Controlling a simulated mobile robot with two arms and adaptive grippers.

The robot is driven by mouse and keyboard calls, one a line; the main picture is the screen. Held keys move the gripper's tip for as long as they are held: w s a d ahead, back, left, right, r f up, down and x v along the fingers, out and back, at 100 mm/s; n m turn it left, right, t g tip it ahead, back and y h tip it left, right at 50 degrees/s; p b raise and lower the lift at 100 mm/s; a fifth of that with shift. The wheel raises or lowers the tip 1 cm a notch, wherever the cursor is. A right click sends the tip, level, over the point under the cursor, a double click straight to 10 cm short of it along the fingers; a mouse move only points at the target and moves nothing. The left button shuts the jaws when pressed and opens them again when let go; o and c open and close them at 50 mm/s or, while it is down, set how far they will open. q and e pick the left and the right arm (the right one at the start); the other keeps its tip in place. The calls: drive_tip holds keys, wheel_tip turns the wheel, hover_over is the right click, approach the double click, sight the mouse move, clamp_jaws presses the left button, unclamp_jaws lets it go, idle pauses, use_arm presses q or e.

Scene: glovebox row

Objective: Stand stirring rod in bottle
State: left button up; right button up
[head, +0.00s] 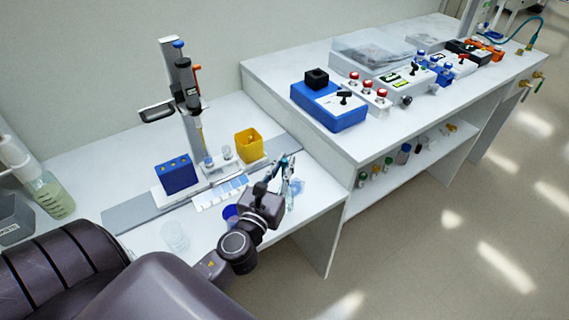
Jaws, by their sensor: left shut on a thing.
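My left gripper (285,172) is over the front right part of the lower bench. It is shut on a slim, pale, see-through thing that looks like the stirring rod (291,193); the fingers hide much of it. A clear pale-blue vessel (301,188) shows just behind and beside the fingers; I cannot tell whether the rod touches it. A bottle with pale green liquid (52,197) stands at the far left of the bench. I cannot tell which vessel is the task's bottle. My right gripper is not in view.
A blue block with holes (177,176), a yellow box (249,145) and a tall stand (186,95) are behind the gripper. A clear beaker (174,236) and a blue cup (231,215) are near the front. The higher bench (270,88) rises to the right.

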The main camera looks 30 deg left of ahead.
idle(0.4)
use_arm(q)
drive_tip(key=shift+f+b, duration=1.2)
drive_tip(key=shift+f, duration=0.1)
drive_tip(key=o, duration=1.7)
drive_tip(key=shift+c, duration=0.2)
drive_tip(key=shift+r, duration=0.2)
drive_tip(key=shift+r+p, duration=3.85)
drive_tip(key=shift+p, duration=0.4)
